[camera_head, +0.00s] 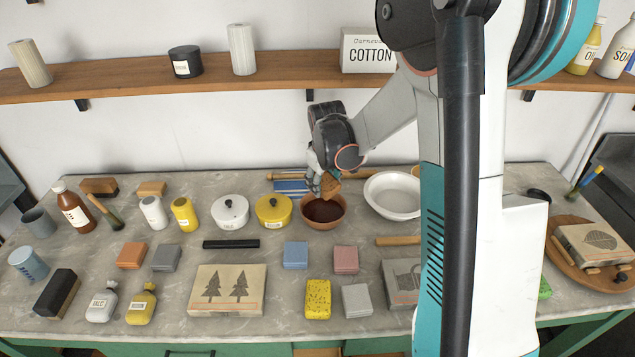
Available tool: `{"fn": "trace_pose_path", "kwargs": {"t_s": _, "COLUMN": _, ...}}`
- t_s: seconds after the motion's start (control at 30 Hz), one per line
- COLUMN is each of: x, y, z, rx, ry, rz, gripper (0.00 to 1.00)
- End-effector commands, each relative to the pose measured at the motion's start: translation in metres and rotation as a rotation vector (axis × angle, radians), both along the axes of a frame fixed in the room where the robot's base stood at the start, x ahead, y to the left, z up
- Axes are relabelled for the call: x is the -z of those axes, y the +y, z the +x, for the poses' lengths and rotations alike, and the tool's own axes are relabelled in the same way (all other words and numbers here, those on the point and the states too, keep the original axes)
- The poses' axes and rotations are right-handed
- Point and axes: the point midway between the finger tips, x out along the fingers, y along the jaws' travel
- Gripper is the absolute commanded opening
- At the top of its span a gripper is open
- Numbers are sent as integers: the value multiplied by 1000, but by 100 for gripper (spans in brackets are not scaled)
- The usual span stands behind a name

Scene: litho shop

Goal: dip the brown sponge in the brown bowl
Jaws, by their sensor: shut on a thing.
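The brown bowl (318,223) stands at the back middle of the table, with dark reddish-brown liquid in it. My gripper (324,187) is over the bowl's rear part and is shut on the brown sponge (331,184). The sponge is tilted and seems to be just above the liquid or at the rim. I cannot tell whether it touches the liquid. The fingers partly hide behind the sponge.
A white bowl (391,209) stands right of the brown bowl, and a yellow pot (274,214) close on its left. A blue striped cloth (290,183) lies behind. Sponges, bottles and a tree-printed block (227,290) fill the front. My arm hides part of the right side.

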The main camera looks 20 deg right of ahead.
Motion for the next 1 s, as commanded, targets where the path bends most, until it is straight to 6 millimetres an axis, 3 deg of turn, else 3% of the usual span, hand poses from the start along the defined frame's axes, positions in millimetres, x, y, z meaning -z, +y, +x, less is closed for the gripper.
{"fn": "trace_pose_path", "kwargs": {"t_s": 0.27, "x": 12, "y": -1, "z": 0, "rx": 0, "ry": -1, "rz": -1, "gripper": 32}}
{"fn": "trace_pose_path", "kwargs": {"t_s": 1.0, "x": 78, "y": 0, "z": 0, "rx": 0, "ry": 0, "rz": 0, "gripper": 32}}
